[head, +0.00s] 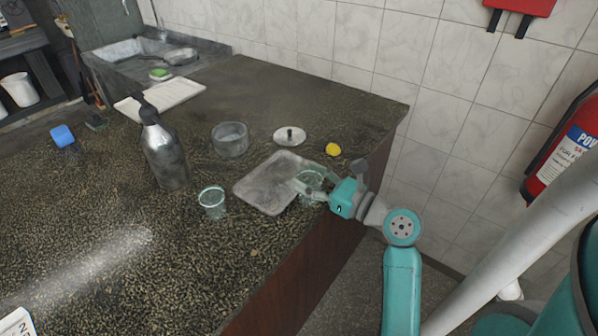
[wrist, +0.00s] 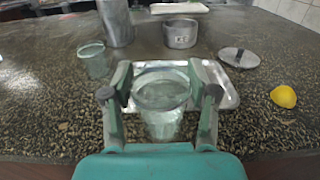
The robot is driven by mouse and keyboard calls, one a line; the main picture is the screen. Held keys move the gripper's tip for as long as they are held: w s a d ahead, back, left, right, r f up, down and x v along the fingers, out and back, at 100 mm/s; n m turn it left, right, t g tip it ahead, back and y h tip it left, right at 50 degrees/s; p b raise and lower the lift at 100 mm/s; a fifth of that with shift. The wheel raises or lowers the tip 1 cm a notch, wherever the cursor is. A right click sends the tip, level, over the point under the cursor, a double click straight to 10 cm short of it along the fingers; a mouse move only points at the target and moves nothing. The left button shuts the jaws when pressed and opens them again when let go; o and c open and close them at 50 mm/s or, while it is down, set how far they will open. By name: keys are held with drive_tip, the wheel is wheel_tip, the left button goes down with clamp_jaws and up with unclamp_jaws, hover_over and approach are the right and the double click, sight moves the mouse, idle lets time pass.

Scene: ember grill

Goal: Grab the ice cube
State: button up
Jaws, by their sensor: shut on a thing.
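I cannot make out an ice cube for sure in either view. My gripper (head: 307,184) is at the right end of a metal tray (head: 262,190), near the counter's front edge. Its fingers are shut around a clear glass (wrist: 162,100), which stands upright between them in the wrist view. Whether the glass holds anything, and whether it touches the tray, I cannot tell. A second clear glass (head: 212,203) stands on the counter left of the tray. A round metal pot (head: 230,141) stands behind the tray, its inside hard to see.
A metal bottle (head: 166,156) stands left of the pot. A round lid (head: 290,136) and a yellow lemon (head: 333,149) lie behind the tray. A white board (head: 160,100), a sink (head: 125,52) and a blue block (head: 62,135) are farther off.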

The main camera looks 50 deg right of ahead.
sight(320, 184)
drive_tip(key=shift+s, duration=2.6)
